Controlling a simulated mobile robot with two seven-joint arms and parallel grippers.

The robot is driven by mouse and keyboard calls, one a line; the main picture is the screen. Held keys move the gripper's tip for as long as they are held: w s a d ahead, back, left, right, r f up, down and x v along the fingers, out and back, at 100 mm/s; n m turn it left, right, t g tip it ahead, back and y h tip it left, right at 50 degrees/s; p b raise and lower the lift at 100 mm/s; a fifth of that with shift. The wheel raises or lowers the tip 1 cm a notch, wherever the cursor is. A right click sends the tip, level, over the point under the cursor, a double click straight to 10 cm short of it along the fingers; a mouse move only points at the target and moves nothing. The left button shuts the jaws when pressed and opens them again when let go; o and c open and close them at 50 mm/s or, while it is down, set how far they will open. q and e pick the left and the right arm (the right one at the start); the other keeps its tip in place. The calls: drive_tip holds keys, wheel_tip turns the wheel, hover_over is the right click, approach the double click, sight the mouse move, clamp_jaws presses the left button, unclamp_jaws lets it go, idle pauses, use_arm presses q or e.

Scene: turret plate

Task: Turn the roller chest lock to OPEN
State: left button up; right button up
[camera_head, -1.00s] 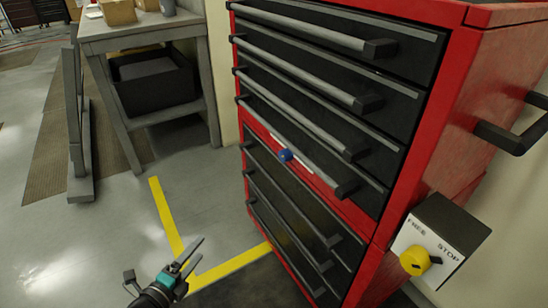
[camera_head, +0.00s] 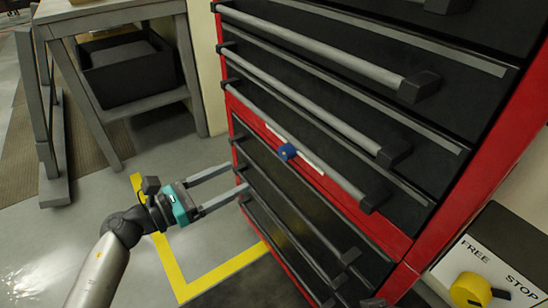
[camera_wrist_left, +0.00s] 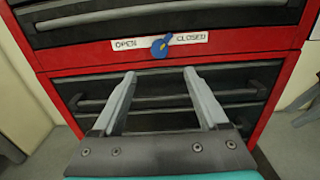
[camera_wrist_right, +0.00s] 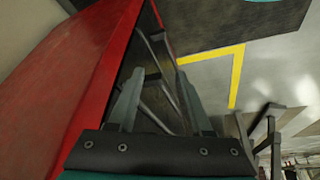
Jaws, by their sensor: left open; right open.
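The roller chest (camera_head: 268,140) is red with black drawers. Its lock is a blue knob (camera_head: 287,151) on the red band between the upper and lower drawers. My left gripper (camera_head: 237,178) is open and empty, left of and below the knob, fingers pointing at the chest front, apart from the knob. My right gripper (camera_wrist_right: 158,90) is open and empty beside the chest's red side.
A yellow stop switch (camera_head: 470,290) on a box marked FREE and STOP is at the lower right. Long drawer handles (camera_head: 310,60) stick out above the knob. A grey bench (camera_head: 110,14) with a black bin (camera_head: 130,72) stands at the left. Yellow-lined floor lies before the chest.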

use_arm(q)
drive_tip(key=b, duration=0.1)
approach(282, 154)
drive_tip(key=x, duration=0.5)
drive_tip(key=shift+w+d+b, duration=0.2)
drive_tip(key=shift+d+b, duration=0.15)
drive_tip(key=shift+b, duration=0.05)
drive_tip(key=shift+x, duration=1)
use_arm(e)
drive_tip(key=shift+w+a+r+t+y, duration=0.3)
drive_tip(key=shift+w+a+t+y, duration=0.05)
drive_tip(key=shift+w+a+t, duration=0.4)
drive_tip(key=shift+w+a+r+t+y, duration=0.25)
drive_tip(key=shift+w+a+t+y, duration=0.1)
drive_tip(key=shift+w+a+t, duration=0.35)
use_arm(q)
drive_tip(key=shift+c, duration=0.3)
clamp_jaws()
